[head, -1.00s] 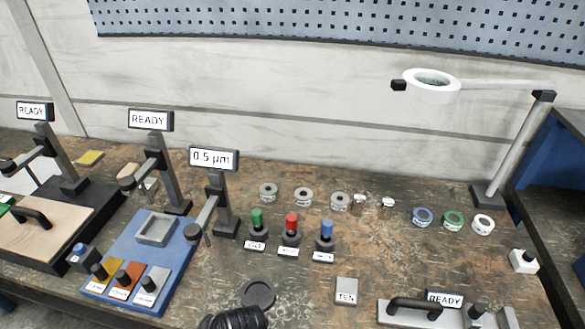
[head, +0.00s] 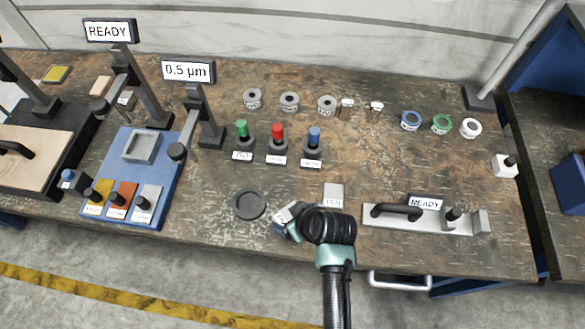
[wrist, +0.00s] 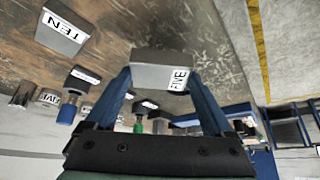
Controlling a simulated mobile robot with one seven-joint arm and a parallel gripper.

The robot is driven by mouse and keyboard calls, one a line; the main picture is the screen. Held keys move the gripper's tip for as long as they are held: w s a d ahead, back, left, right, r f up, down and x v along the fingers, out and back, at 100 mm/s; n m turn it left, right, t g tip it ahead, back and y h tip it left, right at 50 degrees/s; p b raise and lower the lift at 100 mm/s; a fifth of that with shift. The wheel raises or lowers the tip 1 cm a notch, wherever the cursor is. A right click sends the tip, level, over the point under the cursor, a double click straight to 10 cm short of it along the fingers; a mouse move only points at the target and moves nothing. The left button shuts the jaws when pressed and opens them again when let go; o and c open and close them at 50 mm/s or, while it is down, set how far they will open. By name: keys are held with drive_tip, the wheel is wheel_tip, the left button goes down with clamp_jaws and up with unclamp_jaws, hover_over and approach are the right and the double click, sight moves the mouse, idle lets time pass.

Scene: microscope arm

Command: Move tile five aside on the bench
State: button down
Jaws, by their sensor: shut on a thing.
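The grey tile marked FIVE (wrist: 160,70) is between my gripper's two blue fingers in the wrist view. My gripper (head: 290,213) is shut on it near the bench's front edge in the head view, where the tile is small and its label cannot be read. The tile is just left of the grey tile marked TEN (head: 334,193), which lies on the bench, partly hidden by my wrist. TEN also shows at the upper left of the wrist view (wrist: 63,31). I cannot tell whether FIVE touches the bench (head: 390,165).
A dark round pad (head: 250,205) lies left of my gripper. Green, red (head: 278,138) and blue knobs stand behind. Bare bench lies between the knobs and TEN.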

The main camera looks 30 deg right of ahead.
drive_tip(key=shift+w+f, duration=0.15)
drive_tip(key=shift+f, duration=1.95)
drive_tip(key=shift+f, duration=0.1)
drive_tip(key=shift+f, duration=0.15)
unclamp_jaws()
drive_tip(key=shift+r, duration=0.3)
drive_tip(key=v, duration=1.2)
drive_tip(key=shift+f, duration=0.1)
